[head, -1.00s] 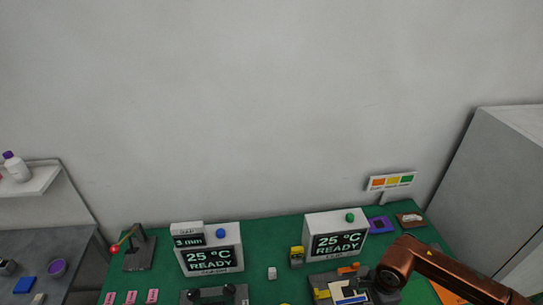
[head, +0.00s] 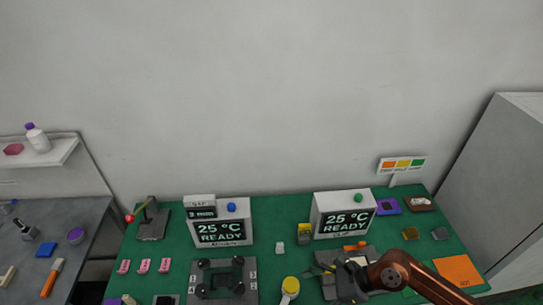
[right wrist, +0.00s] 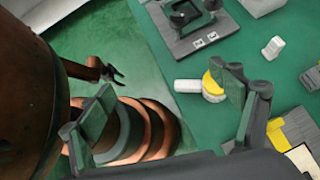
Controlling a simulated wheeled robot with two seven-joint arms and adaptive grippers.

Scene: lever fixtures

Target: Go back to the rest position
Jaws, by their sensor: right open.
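My right arm comes in from the lower right of the head view. Its dark gripper (head: 345,281) is over the right grey fixture at the front of the green table (head: 180,222). In the right wrist view, the two dark fingers of this gripper (right wrist: 168,112) stand wide apart with nothing between them. A small copper arm end with dark fingers, likely my left gripper (right wrist: 113,75), shows at the upper left there. It is too small to tell its opening. My left arm does not show in the head view.
Two white display boxes (head: 220,234) (head: 344,213) stand at the back. A grey fixture with dark posts (head: 223,282) is front left of centre. A yellow-topped white object (head: 290,287) lies between the fixtures. A grey cabinet (head: 497,185) stands at the right.

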